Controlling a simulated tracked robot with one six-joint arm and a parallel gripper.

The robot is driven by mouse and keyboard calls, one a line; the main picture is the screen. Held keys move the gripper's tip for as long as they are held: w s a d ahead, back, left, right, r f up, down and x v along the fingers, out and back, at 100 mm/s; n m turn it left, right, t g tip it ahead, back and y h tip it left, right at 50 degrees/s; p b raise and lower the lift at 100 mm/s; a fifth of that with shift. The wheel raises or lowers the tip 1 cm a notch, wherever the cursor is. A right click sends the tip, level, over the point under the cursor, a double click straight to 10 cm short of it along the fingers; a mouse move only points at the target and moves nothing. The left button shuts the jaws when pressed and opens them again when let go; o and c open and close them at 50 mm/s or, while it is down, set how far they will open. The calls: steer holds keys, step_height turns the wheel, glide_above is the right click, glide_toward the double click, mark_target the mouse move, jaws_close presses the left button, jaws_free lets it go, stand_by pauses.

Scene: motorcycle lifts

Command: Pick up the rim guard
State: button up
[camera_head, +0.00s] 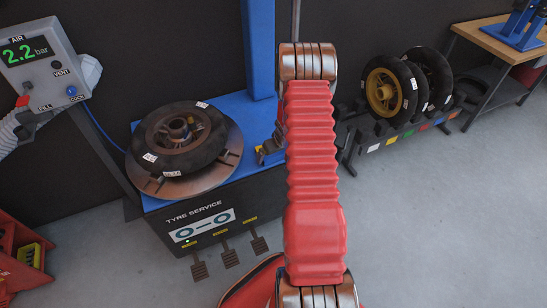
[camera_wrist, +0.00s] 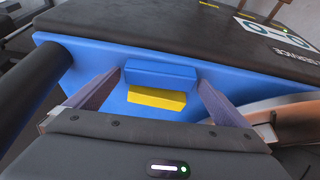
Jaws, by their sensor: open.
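In the wrist view, a small blue block (camera_wrist: 160,73) and a yellow block (camera_wrist: 156,97) sit against each other on the blue top of the tyre service machine (camera_wrist: 85,62). I take this blue and yellow piece for the rim guard, but cannot tell whether it is one part. My gripper (camera_wrist: 158,82) is open, with one finger on each side of the piece and gaps showing beside it. I cannot tell how far the fingertips are above the surface. In the head view, my red arm hides most of this spot.
A tyre (camera_head: 178,138) lies on the machine's round turntable (camera_head: 232,150), left of my arm. A blue post (camera_head: 259,45) rises behind. A rack holds several wheels (camera_head: 390,90) at the right. An air gauge (camera_head: 38,52) stands at the left. The floor at the right is clear.

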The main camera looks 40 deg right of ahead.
mark_target(275, 156)
steer(key=shift+c, duration=0.3)
steer(key=c, duration=0.9)
steer(key=shift+o, duration=0.2)
steer(key=shift+r, duration=0.2)
step_height(275, 156, up, 10)
steer(key=shift+f, duration=0.15)
stand_by(0.3)
